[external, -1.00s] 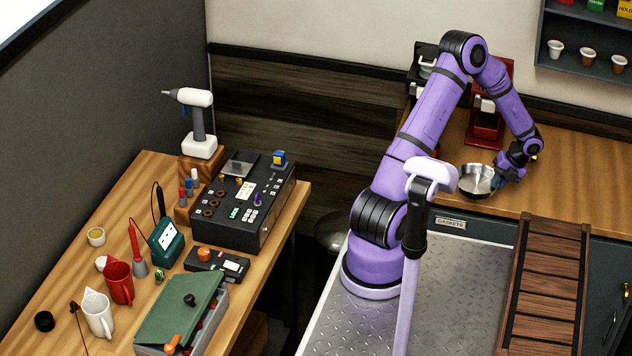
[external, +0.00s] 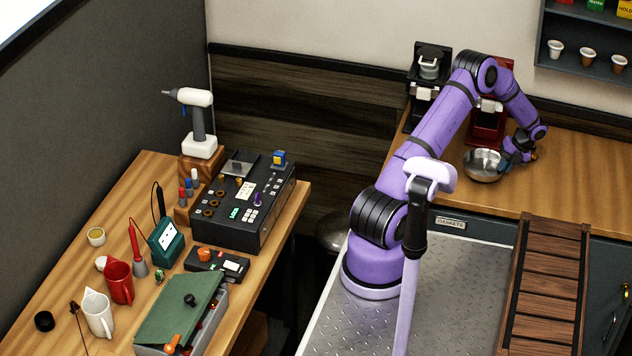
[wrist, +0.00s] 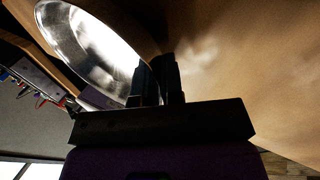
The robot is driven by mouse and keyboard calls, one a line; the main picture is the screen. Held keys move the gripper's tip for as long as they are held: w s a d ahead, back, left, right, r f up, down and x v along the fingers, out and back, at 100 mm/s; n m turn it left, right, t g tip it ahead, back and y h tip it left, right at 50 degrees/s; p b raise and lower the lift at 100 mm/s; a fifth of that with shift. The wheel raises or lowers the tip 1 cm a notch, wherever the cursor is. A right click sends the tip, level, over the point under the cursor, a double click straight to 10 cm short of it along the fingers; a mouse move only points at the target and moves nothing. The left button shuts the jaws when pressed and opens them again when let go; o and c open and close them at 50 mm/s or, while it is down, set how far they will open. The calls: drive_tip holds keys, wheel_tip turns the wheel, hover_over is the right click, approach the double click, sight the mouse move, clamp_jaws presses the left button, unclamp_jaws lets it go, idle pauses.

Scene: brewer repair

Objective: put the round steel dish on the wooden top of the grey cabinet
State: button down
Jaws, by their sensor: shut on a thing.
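The round steel dish (external: 481,166) is at the wooden top (external: 585,180) of the dark grey cabinet (external: 485,229), near its front left part. My gripper (external: 507,159) is shut on the dish's right rim. In the wrist view the two dark fingers (wrist: 162,80) pinch the rim of the shiny dish (wrist: 85,45), which fills the upper left. Whether the dish touches the wood or hangs just above it, I cannot tell. Part of its right side is hidden by the gripper.
A black machine (external: 428,85) and a red machine (external: 487,125) stand at the back left of the wooden top. The top to the right of my gripper is clear. A slatted brown rack (external: 547,285) lies in front. A tool-covered bench (external: 120,210) stands at the left.

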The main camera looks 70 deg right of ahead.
drive_tip(key=shift+f, duration=0.55)
drive_tip(key=shift+f, duration=0.1)
drive_tip(key=c, duration=1.2)
unclamp_jaws()
drive_tip(key=shift+c, duration=0.2)
drive_tip(key=v, duration=1.2)
